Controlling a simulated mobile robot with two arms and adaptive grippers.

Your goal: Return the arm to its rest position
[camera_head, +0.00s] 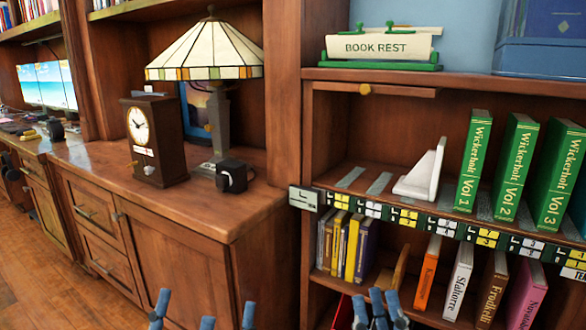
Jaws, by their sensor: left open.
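My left gripper (203,315) is at the bottom edge, in front of the wood cabinet. Its blue fingertips are spread wide apart with nothing between them. My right gripper (378,308) is also at the bottom edge, further right, in front of the lower bookcase shelf. Its blue fingertips are close together and no held object shows. Most of both grippers and both arms are cut off below the picture.
Green Wickerholt volumes (518,165) and a white bookend (420,172) stand on the middle shelf. Several books (346,245) fill the lower shelf. A clock (148,140), a lamp (205,50) and a small black object (231,177) stand on the cabinet top (195,215). Open wood floor (50,290) lies at left.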

